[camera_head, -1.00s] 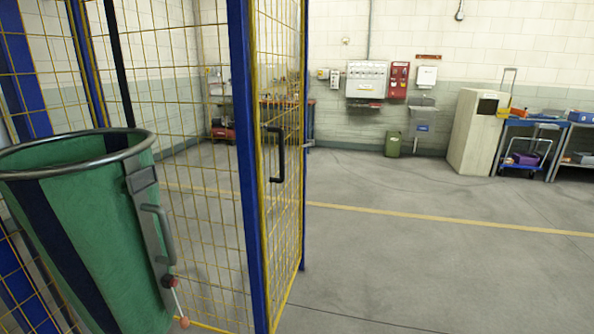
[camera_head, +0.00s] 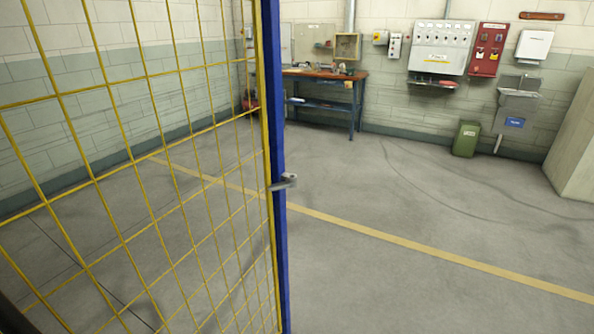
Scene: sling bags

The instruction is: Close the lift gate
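A gate panel of yellow wire mesh (camera_head: 150,180) fills the left side of the head view, very close to me. Its blue end post (camera_head: 275,130) stands upright near the middle of the picture. A small grey latch piece (camera_head: 284,182) sticks out to the right from this post at about mid height. The black handle on the gate is not in view now. Neither of my grippers shows in the picture.
To the right of the post lies open grey floor (camera_head: 400,210) with a yellow line (camera_head: 420,253). At the back wall stand a workbench (camera_head: 325,76), a green bin (camera_head: 466,139) and a sink (camera_head: 517,100). A pale cabinet (camera_head: 575,140) stands at the right edge.

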